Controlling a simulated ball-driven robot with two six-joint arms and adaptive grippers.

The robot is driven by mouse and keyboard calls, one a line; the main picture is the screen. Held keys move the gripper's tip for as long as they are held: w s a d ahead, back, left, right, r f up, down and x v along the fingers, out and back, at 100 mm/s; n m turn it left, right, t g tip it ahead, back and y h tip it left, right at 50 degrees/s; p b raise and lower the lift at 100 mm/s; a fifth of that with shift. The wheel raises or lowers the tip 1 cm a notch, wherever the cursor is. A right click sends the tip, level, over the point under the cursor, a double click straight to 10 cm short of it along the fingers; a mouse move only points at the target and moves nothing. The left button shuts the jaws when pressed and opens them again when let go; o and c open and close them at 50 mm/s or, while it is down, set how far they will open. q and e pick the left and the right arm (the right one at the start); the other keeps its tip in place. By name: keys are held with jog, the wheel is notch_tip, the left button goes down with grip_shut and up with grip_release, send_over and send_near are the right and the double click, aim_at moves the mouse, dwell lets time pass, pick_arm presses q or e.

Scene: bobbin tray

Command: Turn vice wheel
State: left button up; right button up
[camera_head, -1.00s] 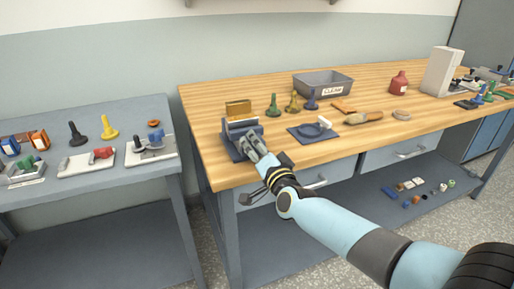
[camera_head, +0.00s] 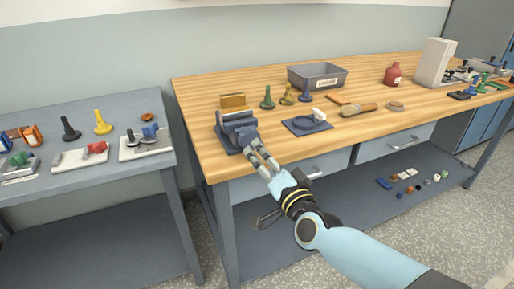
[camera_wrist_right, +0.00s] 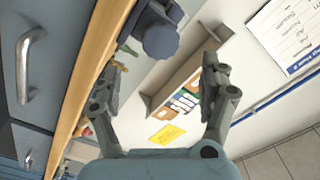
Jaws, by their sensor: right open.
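The vice (camera_head: 229,128) is blue-grey and stands at the front left corner of the wooden bench. Its dark blue wheel (camera_head: 248,138) faces the bench's front edge. In the right wrist view the wheel (camera_wrist_right: 160,38) is a lobed knob on the vice body, beyond the fingertips and between their lines. My right gripper (camera_head: 260,160) is just in front of the wheel, open and empty. In the right wrist view its two fingers (camera_wrist_right: 162,66) are spread wide, with a visible gap to the wheel. My left gripper is not in view.
A blue tray (camera_head: 308,130) with a round dish lies right of the vice. Green, yellow and blue pieces stand behind it, near a grey bin (camera_head: 317,80). Drawer handles (camera_head: 316,172) stick out below the bench edge. A lower side table (camera_head: 70,183) stands left.

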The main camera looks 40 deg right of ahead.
jog(key=v, duration=0.2)
jog(key=shift+s+a, duration=0.1)
jog(key=shift+s, duration=0.3)
jog(key=shift+f, duration=0.1)
